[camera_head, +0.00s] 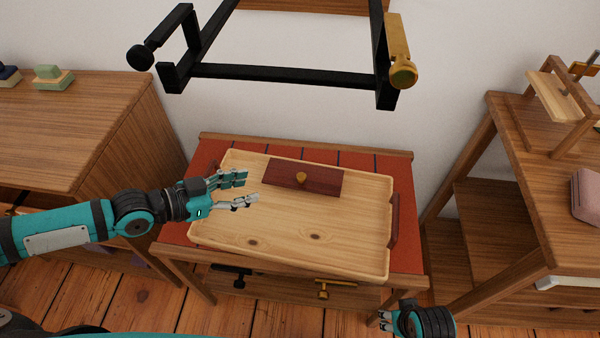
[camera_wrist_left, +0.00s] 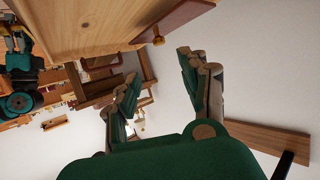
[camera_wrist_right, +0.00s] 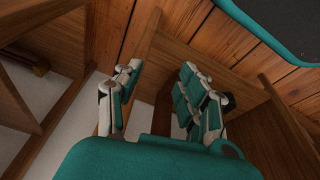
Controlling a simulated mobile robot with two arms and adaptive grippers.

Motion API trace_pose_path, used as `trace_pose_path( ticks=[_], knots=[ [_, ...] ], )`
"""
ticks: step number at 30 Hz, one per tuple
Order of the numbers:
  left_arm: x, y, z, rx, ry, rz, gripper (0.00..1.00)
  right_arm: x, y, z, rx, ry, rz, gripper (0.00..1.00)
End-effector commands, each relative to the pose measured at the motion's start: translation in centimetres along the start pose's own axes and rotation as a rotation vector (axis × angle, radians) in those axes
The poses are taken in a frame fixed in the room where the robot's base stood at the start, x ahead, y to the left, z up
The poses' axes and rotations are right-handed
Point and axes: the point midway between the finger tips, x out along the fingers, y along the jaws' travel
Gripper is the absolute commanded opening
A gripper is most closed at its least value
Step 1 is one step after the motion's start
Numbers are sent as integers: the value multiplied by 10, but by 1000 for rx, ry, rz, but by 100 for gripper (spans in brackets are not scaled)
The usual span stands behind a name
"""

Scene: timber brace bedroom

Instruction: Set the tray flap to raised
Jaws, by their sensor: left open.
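The wooden tray (camera_head: 265,230) sits on a small table. A dark red flap (camera_head: 325,181) with a round brass knob (camera_head: 301,177) is at its back edge. Its exact tilt is hard to tell, but it looks laid low over the tray. The flap (camera_wrist_left: 180,18) and knob (camera_wrist_left: 158,40) also show in the left wrist view. My left gripper (camera_head: 246,189) is open and empty, above the tray's left part, left of the knob and apart from it. My right gripper (camera_head: 384,319) is low in front of the table's right front corner, its fingers apart and empty in the right wrist view (camera_wrist_right: 155,95).
A black wall frame (camera_head: 280,72) with a brass end (camera_head: 402,72) hangs above the tray. A black handle (camera_head: 234,272) and a brass handle (camera_head: 322,287) are on the table's front. Wooden cabinets stand left (camera_head: 75,125) and right (camera_head: 520,190).

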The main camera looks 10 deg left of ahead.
Motion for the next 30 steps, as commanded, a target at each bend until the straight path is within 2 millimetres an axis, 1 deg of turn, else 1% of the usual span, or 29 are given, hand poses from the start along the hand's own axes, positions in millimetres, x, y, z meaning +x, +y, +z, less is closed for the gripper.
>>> trace_pose_path(
  ticks=[6,10,15,18,21,24,30],
  knots=[
    [43,2,-1,-6,4,1,45,18,-1,7,-2,-11,-2,40],
    [72,1,-1,-4,5,1,45,19,-1,7,-2,-10,-2,40],
    [108,1,0,-3,3,0,45,12,-1,4,-1,-3,-1,40],
    [126,1,0,-2,2,0,45,7,-1,2,0,-1,-1,40],
    [138,0,1,-1,0,0,45,2,0,0,0,1,-1,40],
    [146,0,0,-1,0,-1,45,-2,0,-1,1,2,-1,40],
    [151,0,0,0,-1,0,45,-5,-1,-2,1,5,-1,40]
  ],
)
